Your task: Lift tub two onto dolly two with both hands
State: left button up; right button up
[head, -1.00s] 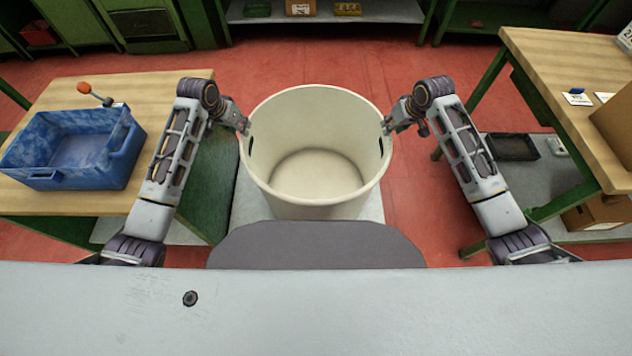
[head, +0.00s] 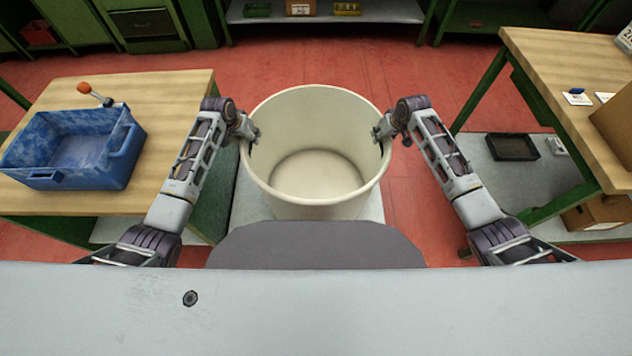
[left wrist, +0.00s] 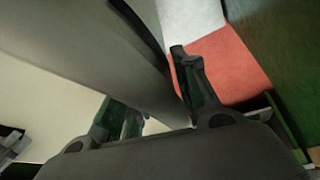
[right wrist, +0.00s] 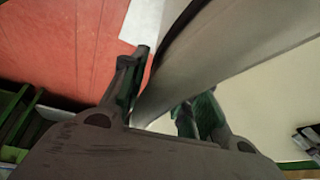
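The tub (head: 315,208) is a large cream round bin with a dark slot on each side near the rim. It stands upright and looks empty, on a pale flat surface (head: 243,203); I cannot tell whether that is a dolly. My left gripper (head: 250,132) is at the tub's left side and my right gripper (head: 381,133) at its right side. The wrist views show the fingers of the left gripper (left wrist: 150,95) and right gripper (right wrist: 165,95) spread apart on either side of the tub wall. Their tips are partly hidden.
A wooden bench (head: 180,95) on the left bears a blue crate (head: 125,160) and an orange-knobbed tool (head: 85,88). Another wooden bench (head: 545,70) is on the right, with a grey lower shelf (head: 525,180). Red floor (head: 300,65) lies clear behind the tub.

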pick_arm(q)
jog(key=shift+w+f, duration=0.1)
jog(key=shift+f, duration=0.2)
pick_arm(e)
jog(key=shift+w+f, duration=0.1)
jog(key=shift+f, duration=0.25)
pick_arm(q)
jog(key=shift+c, duration=0.2)
pick_arm(e)
jog(key=shift+c, duration=0.2)
pick_arm(q)
grip_shut()
pick_arm(e)
grip_shut()
pick_arm(q)
jog(key=shift+w+r, duration=0.1)
pick_arm(e)
jog(key=shift+w+r, duration=0.1)
